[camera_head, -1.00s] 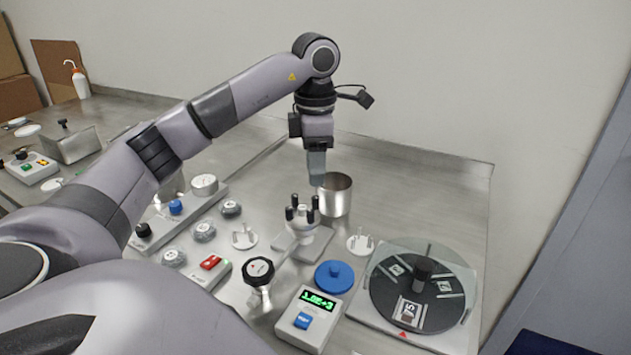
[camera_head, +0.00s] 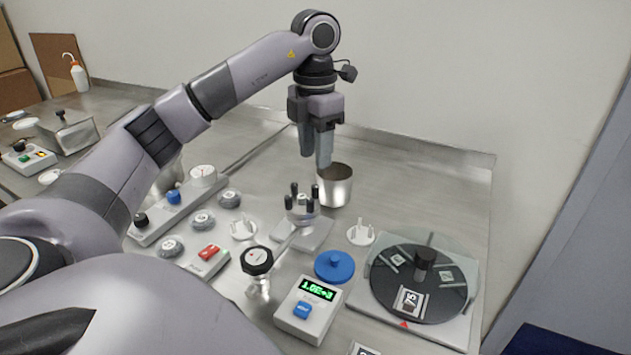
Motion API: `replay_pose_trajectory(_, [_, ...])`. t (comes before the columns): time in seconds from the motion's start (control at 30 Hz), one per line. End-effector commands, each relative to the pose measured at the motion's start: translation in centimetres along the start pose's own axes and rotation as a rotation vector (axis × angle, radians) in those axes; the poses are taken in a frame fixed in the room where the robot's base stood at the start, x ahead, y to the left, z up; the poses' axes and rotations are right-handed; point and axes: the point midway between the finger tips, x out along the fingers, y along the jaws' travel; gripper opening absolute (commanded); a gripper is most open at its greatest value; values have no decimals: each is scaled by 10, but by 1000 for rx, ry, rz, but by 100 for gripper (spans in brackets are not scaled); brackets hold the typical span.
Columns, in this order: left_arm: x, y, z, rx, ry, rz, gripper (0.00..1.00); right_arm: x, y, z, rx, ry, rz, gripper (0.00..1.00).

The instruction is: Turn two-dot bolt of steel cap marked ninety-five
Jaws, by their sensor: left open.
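My left gripper (camera_head: 316,158) points down above the bench with its two fingers apart and empty. It hangs just behind and above a fixture with several dark upright posts (camera_head: 302,203). The steel cap marked ninety-five and its two-dot bolt cannot be made out for sure. Several small round grey parts lie on the left of the bench: one at the back (camera_head: 229,198), one in the middle (camera_head: 203,221) and one at the front (camera_head: 171,246). Their markings are too small to read. My right gripper is not in view.
A steel cup (camera_head: 335,187) stands close to the gripper's fingers. The back right of the bench is clear.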

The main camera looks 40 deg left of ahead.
Motion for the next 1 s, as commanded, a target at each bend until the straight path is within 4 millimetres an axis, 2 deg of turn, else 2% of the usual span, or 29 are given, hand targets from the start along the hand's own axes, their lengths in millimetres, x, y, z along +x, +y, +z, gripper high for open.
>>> replay_pose_trajectory(0.2, [27, 0, -1, -2, 4, -1, 41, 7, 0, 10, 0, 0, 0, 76])
replay_pose_trajectory(0.5, [64, 0, -1, 0, 3, 0, 41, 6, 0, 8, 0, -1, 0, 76])
replay_pose_trajectory(0.87, [70, 0, -1, 0, 1, 0, 41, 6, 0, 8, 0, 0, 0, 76])
replay_pose_trajectory(0.9, [69, 0, -1, 0, 1, 0, 28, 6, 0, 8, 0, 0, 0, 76])
replay_pose_trajectory(1.0, [69, 0, -1, 0, 1, 0, 0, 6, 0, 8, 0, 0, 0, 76])
